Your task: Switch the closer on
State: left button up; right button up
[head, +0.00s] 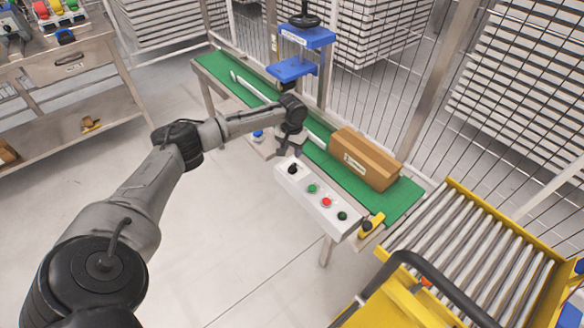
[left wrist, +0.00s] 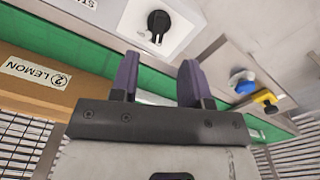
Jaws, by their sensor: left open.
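A white control box (head: 318,198) is at the near side of the green conveyor. My left gripper (head: 285,150) is open and empty, just beyond the knob end of the box. In the left wrist view the knob (left wrist: 158,22) shows ahead of the two separated fingertips (left wrist: 160,65), apart from them. The blue closer press (head: 297,69) with a black handwheel stands over the belt farther back. My right gripper is out of view.
A brown carton (head: 364,158) labelled LEMON lies on the green belt (head: 402,196). A roller conveyor (head: 470,250) is at right.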

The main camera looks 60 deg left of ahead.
aim_at(292, 167)
pick_arm(q)
notch_tip(292, 167, down, 8)
jog(key=b, duration=0.2)
jog(key=shift+f+b, duration=0.2)
jog(key=shift+b, duration=0.1)
grip_shut()
dwell(0.3)
